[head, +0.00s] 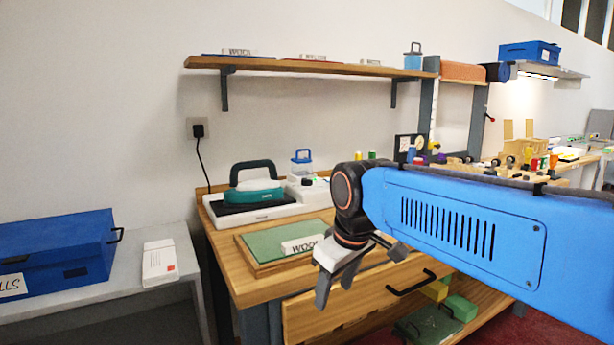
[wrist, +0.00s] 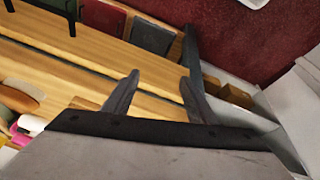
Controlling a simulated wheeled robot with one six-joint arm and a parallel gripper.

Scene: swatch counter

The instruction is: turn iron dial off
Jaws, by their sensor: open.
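A teal iron (head: 255,188) with a dark green handle rests on a black-and-white stand (head: 262,211) at the back left of the wooden counter. A white unit (head: 310,188) with a small dark knob-like spot on top and a blue-framed clear container stands just right of the iron. I cannot tell whether that spot is the dial, and its setting is too small to read. My gripper (head: 340,281) is open and empty, near the counter's front edge, in front of and right of the iron. In the wrist view its fingers (wrist: 155,92) are apart, with wooden surfaces beyond.
A green mat on a board (head: 262,246) with a "WOOL" label block (head: 301,244) lies before the iron. A shelf (head: 300,66) hangs above. A drawer with a black handle (head: 411,283) is below the gripper. A blue box (head: 55,250) sits on the left bench.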

